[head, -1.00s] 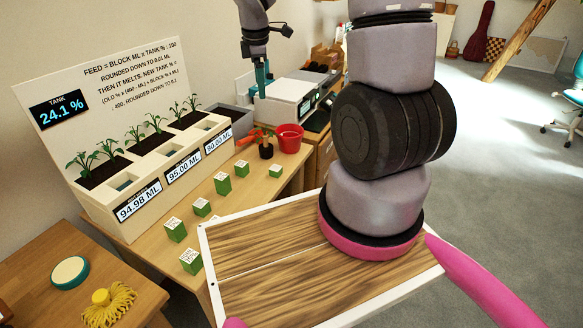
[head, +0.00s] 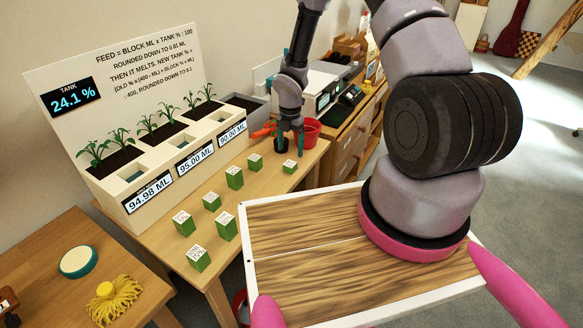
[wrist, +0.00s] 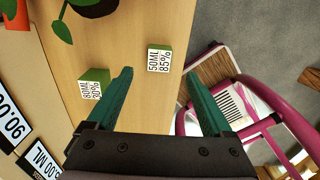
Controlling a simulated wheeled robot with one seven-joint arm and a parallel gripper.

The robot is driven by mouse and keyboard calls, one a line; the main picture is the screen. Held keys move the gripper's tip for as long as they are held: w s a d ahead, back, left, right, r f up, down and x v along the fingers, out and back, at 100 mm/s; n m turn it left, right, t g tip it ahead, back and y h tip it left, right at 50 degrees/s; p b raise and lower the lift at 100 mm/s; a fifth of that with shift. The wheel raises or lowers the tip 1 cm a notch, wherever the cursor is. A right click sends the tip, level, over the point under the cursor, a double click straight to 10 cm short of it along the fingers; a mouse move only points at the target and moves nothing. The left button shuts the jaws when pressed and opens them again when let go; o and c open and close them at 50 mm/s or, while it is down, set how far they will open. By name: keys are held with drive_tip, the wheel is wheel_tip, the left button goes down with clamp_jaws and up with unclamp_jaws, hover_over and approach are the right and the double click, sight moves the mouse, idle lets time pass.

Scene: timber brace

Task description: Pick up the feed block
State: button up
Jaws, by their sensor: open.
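Several small green feed blocks with white label tops stand on the wooden table, among them a front one (head: 198,259), a middle one (head: 234,177) and a rightmost one (head: 289,167). Most labels are too small to read in the head view. In the wrist view one block reads 50ML 85% (wrist: 159,58) and another reads 80ML 30% (wrist: 94,83). My gripper (head: 289,136) is open and empty above the table's far end. In the wrist view, the 50ML block appears between the fingers (wrist: 160,74), beyond their tips; the 80ML block lies left of the left finger.
A white planter (head: 165,188) with seedlings and ML displays stands along the table's left, its sign board (head: 130,80) behind; the tank display reads 24.1 %. A red pot (head: 311,131) is close behind my gripper. My wooden tray fills the front right. A side table (head: 50,290) holds a yellow brush.

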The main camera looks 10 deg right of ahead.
drive_tip(key=shift+a+f, duration=0.1)
drive_tip(key=shift+f, duration=3.05)
clamp_jaws()
